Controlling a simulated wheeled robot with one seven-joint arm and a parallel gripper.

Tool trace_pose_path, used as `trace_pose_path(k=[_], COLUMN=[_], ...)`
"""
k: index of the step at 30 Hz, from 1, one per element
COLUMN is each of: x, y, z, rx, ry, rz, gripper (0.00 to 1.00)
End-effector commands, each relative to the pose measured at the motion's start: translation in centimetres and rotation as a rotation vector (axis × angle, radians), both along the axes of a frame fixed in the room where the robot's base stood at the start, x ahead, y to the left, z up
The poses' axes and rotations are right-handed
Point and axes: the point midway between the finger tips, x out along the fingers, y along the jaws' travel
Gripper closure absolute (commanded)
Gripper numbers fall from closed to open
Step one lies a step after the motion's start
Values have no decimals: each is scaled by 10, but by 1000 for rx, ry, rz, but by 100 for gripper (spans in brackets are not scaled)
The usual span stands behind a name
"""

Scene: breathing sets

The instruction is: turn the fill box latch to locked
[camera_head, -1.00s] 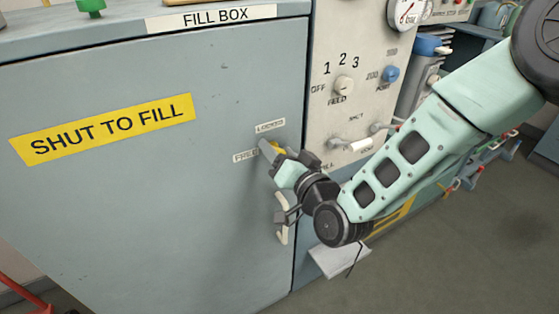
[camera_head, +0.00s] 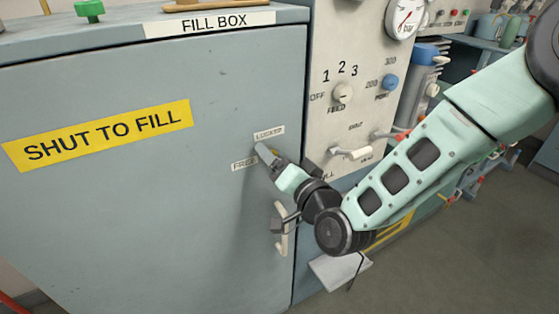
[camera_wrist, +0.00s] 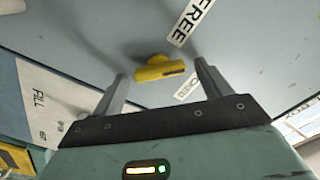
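The fill box (camera_head: 110,210) is a grey cabinet with its door closed. Its yellow latch (camera_wrist: 158,72) shows in the wrist view, between and just beyond my fingertips. In the head view my gripper hides it. The LOCKED label (camera_head: 269,132) is above and the FREE label (camera_head: 244,165) is to the left of my fingers. The FREE label (camera_wrist: 190,20) shows clearly in the wrist view; a finger partly covers the other label (camera_wrist: 187,87). My gripper (camera_head: 264,152) is open, fingers either side of the latch with visible gaps. Whether either touches it I cannot tell.
A pale door handle (camera_head: 282,229) is just below my gripper. To the right, a control panel (camera_head: 328,125) carries a feed knob (camera_head: 342,93), a blue knob (camera_head: 390,82) and a lever (camera_head: 352,153).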

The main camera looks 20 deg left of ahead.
Motion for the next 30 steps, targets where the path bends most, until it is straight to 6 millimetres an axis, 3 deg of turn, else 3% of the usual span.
trace_pose_path(k=[8,13,30], x=[-1,-11,-97], y=[-1,-12,-113], z=[0,-1,-2], rx=[0,-1,-2], ry=[0,-1,1], rz=[1,1,1], gripper=[24,24,24])
